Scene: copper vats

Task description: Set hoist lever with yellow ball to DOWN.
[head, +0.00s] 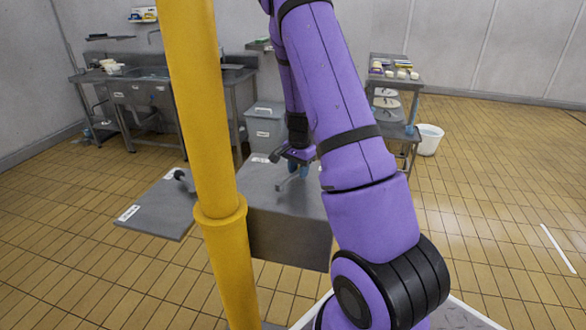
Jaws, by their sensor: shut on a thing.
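My gripper (291,168) is small and partly hidden behind my purple arm in the head view. It is low over the top of a grey metal box (290,240), at a grey lever-like part (287,183) there. It looks shut on this part, but the grip itself is hard to make out. No yellow ball can be seen. The DOWN mark and the lever's exact position cannot be read. A dark-knobbed lever (183,179) stands on a grey plate (160,215) to the left, beside white labels too small to read.
A thick yellow post (205,110) stands close in front, left of my arm. Behind are a steel sink bench (135,90), a grey bin (265,130), a shelved trolley (400,80) and a white bucket (429,140).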

